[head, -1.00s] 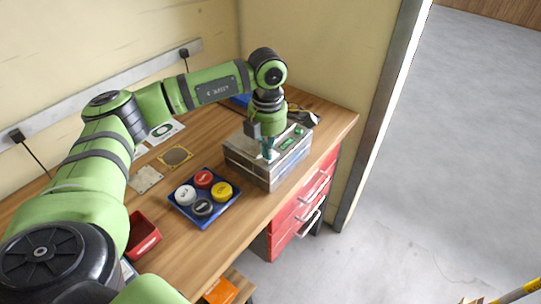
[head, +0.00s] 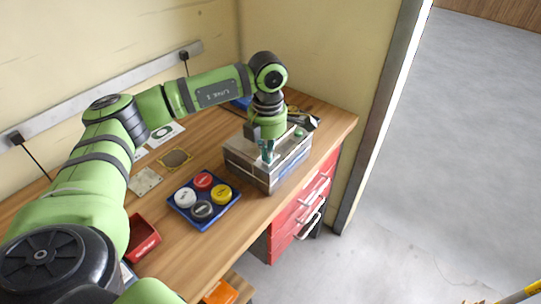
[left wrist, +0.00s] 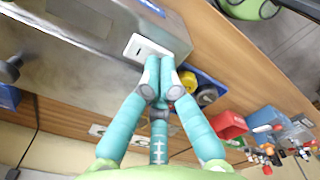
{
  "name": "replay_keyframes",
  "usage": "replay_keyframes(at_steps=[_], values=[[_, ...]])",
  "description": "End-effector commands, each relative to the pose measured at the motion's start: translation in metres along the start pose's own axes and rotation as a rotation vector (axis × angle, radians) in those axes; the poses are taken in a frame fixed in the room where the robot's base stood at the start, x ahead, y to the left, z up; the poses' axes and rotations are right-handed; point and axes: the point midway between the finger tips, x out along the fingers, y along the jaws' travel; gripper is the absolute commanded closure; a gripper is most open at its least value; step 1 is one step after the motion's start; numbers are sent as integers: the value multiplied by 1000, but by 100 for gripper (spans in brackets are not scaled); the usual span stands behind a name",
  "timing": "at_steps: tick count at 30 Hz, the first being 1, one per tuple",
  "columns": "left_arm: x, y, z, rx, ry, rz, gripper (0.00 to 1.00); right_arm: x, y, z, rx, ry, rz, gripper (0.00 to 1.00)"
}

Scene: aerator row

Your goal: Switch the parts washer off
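The parts washer appears to be the grey metal box (head: 246,166) on the bench, with a green part (head: 299,132) on its top. In the left wrist view its metal face (left wrist: 95,40) fills the upper left. A white plate with a dark slot, which looks like a switch (left wrist: 149,48), sits on that face near its corner. My left gripper (head: 267,156) points down at the near side of the box. In the left wrist view the teal fingers of the left gripper (left wrist: 160,72) are together at the tips, empty, close below the switch; contact cannot be told. My right gripper is not in view.
A blue tray (head: 205,227) with several coloured round caps lies left of the washer. A red bin (head: 143,238) stands farther left. Red drawers (head: 297,217) with handles are under the bench. Dark items (head: 305,117) lie behind the washer.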

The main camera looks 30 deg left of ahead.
Motion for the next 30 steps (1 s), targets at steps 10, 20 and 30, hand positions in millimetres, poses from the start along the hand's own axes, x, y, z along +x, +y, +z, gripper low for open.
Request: replay_keyframes(at_steps=[10, 20, 30], values=[[-34, 0, 1, 0, -4, 2, 100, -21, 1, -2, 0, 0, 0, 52], [-60, 0, 1, 0, -4, 2, 100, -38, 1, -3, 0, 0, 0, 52], [-63, 0, 0, 0, -4, 2, 100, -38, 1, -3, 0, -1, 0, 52]])
